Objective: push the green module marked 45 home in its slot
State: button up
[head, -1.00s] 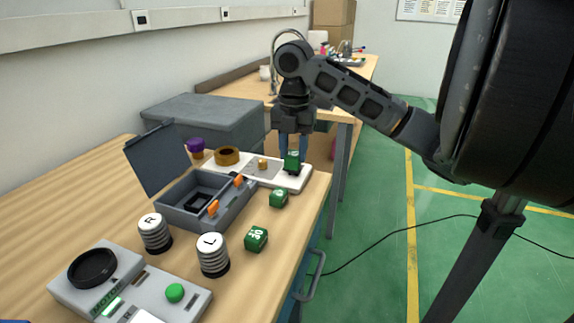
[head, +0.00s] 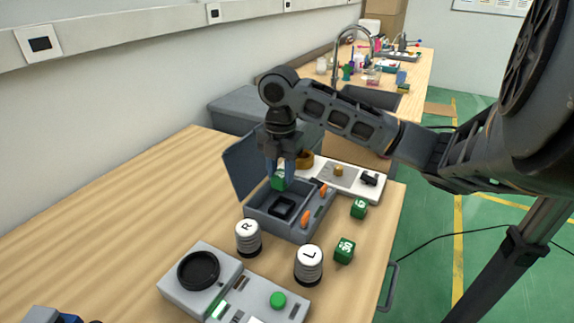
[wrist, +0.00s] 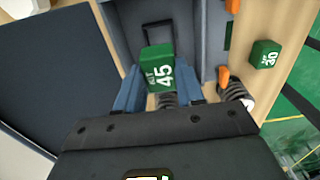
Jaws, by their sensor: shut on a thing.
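The green module marked 45 (wrist: 160,70) is between my gripper's blue fingers; it also shows in the head view (head: 278,183). My gripper (head: 279,173) is shut on it and points down over the open grey box (head: 262,222). The black square slot (head: 284,208) is inside this box. In the wrist view the slot's dark frame (wrist: 158,28) shows just beyond the module, partly hidden by it. The module appears above the slot and apart from it. Its underside is hidden.
The box's lid (head: 243,160) stands open at the left. Orange latches (head: 305,219) line its right side. Green modules (head: 344,250) and (head: 359,208) lie to the right. Weights R (head: 248,238) and L (head: 308,265) stand in front, near a grey device (head: 200,300).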

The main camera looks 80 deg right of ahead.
jog(key=shift+f+b, duration=2.2)
jog(key=shift+f, duration=0.95)
jog(key=shift+f+b, duration=0.9)
jog(key=shift+f, duration=0.15)
